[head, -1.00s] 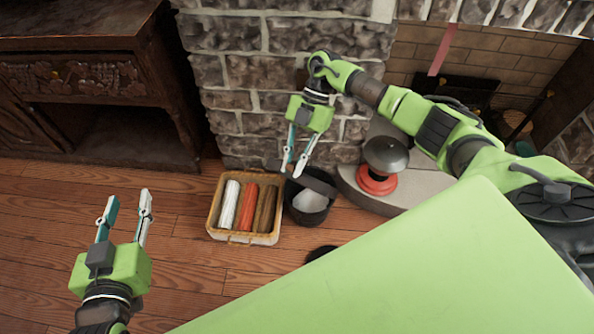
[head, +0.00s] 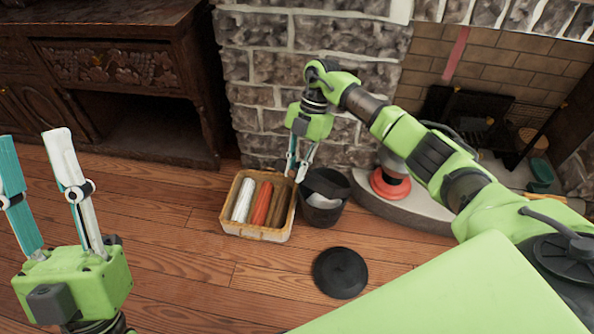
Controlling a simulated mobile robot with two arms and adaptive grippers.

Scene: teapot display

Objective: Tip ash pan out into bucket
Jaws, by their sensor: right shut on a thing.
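The black bucket (head: 321,217) stands on the wooden floor by the stone hearth. My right gripper (head: 296,172) is shut on the dark ash pan (head: 325,184), at the bucket's left rim. The pan looks tilted over the bucket's mouth, but its outline merges with the dark bucket. A pale grey-white mass (head: 322,201) shows below the pan, inside the bucket. My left gripper (head: 32,145) is open and empty, at the left over the floor, far from the bucket.
A wicker basket (head: 228,222) with white, red and brown rolls stands just left of the bucket. A round black lid (head: 340,272) lies on the floor in front. A red-based object (head: 390,185) sits on the hearth (head: 425,213). A dark wooden cabinet (head: 110,65) stands back left.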

